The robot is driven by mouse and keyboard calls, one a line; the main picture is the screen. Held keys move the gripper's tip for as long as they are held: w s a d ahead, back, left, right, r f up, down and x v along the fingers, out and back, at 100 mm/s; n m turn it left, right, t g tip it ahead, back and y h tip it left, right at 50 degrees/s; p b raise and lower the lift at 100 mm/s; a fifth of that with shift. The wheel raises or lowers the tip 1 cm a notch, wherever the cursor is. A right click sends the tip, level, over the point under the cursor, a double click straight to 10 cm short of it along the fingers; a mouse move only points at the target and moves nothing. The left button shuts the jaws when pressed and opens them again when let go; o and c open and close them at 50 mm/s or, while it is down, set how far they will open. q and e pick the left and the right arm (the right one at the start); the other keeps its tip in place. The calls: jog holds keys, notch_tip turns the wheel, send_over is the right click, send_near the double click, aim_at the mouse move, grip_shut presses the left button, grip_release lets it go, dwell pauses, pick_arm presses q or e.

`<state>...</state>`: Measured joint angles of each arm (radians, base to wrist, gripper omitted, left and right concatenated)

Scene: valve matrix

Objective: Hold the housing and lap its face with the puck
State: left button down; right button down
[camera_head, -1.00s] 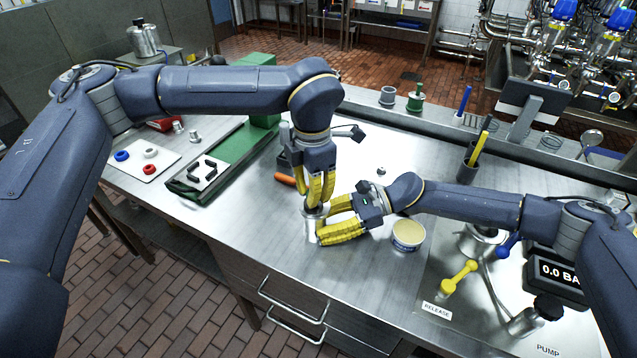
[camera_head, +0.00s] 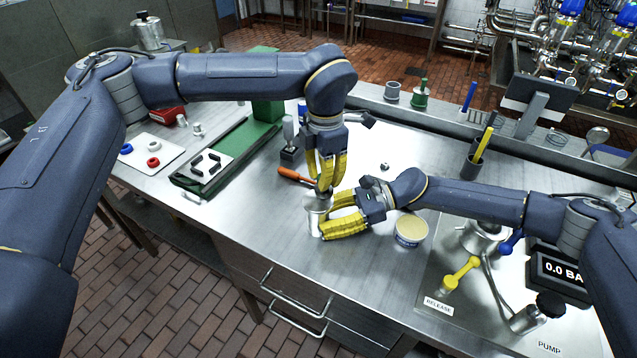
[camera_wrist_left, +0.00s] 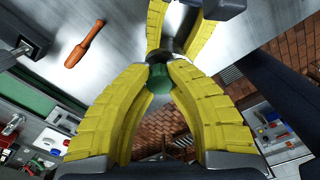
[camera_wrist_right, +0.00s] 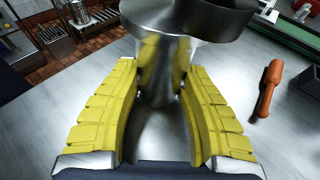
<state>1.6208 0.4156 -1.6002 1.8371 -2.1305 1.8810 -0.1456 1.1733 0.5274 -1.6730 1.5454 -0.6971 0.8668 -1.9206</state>
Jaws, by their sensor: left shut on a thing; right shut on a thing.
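The housing is a shiny metal cylinder with a wider rim (camera_wrist_right: 158,62), standing on the steel bench. My right gripper (camera_head: 324,214) is shut around its side; in the head view the housing (camera_head: 314,212) is partly hidden by the yellow fingers. My left gripper (camera_head: 323,187) is above it, pointing down, shut on the puck's green knob (camera_wrist_left: 158,79). In the right wrist view the dark puck (camera_wrist_right: 215,14) lies over the housing's top, off to the right and overhanging the rim. Whether the faces fully touch cannot be told.
An orange-handled tool (camera_head: 295,176) lies just left of the grippers. A tub of pale paste (camera_head: 411,231) stands close to the right gripper. A green-based fixture (camera_head: 225,150) is at left. The pump panel (camera_head: 440,285) is at right. The front middle bench is clear.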

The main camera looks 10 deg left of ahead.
pick_arm(q)
jog(key=shift+w+d+r, duration=0.1)
jog(key=shift+w+r, duration=0.05)
jog(key=shift+w, duration=0.15)
pick_arm(e)
jog(key=shift+s+f, duration=0.1)
jog(key=shift+f, duration=0.1)
pick_arm(q)
jog(key=shift+s+r, duration=0.1)
jog(key=shift+r, duration=3.85)
pick_arm(e)
jog(key=c, duration=0.7)
grip_release()
jog(key=shift+r, duration=0.1)
jog(key=shift+o, duration=0.2)
jog(key=shift+d+r, duration=0.1)
jog(key=shift+d, duration=0.05)
